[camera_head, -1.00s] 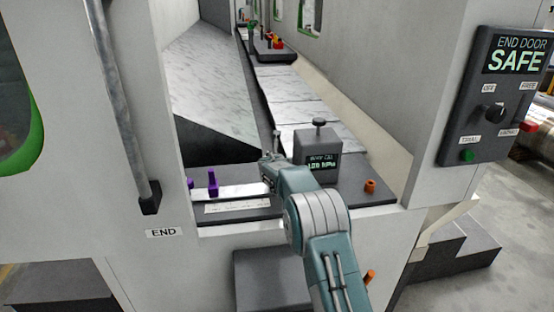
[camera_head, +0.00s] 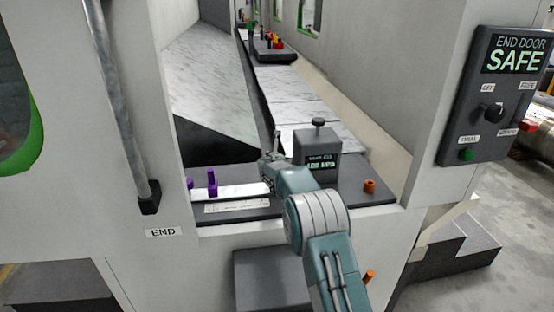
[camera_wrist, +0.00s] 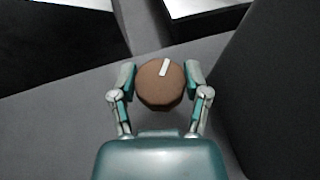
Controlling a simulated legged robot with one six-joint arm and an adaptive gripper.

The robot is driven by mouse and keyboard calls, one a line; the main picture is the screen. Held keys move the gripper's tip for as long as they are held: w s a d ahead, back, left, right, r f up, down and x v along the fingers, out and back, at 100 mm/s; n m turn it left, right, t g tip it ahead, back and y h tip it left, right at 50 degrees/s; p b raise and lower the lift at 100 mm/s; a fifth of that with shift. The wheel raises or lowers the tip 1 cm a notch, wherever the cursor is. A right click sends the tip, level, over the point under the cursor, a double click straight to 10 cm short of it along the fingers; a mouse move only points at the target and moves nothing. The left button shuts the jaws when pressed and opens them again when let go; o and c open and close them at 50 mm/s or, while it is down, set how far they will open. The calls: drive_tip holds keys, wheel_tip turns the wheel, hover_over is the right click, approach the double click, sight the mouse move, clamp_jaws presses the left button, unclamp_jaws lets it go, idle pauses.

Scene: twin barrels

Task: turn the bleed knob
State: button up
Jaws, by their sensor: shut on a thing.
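A round brown knob (camera_wrist: 158,92) with a white pointer line sits between the two fingers of my gripper (camera_wrist: 160,78) in the wrist view. The fingers press on its left and right sides. The white line points up and slightly right. In the head view my gripper (camera_head: 272,163) is over the dark deck, just left of the grey gauge box (camera_head: 320,145); the brown knob is hidden there. The box has a lit display, reading about 100 kPa, and a dark knob on top.
An orange cap (camera_head: 370,185) is at the deck's right end, and purple pegs (camera_head: 212,180) stand at its left. A control panel (camera_head: 497,95) reading END DOOR SAFE is on the right wall. Machine walls flank the opening.

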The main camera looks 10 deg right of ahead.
drive_tip(key=shift+a+f+m+g+h, duration=0.1)
drive_tip(key=shift+m+g+h, duration=0.2)
drive_tip(key=shift+m+h, duration=0.5)
drive_tip(key=shift+m+g+h, duration=1.1)
drive_tip(key=shift+m+h, duration=0.5)
drive_tip(key=shift+m+g+h, duration=0.5)
drive_tip(key=shift+m, duration=0.1)
drive_tip(key=o, duration=1.2)
drive_tip(key=shift+c, duration=0.2)
drive_tip(key=shift+a, duration=0.1)
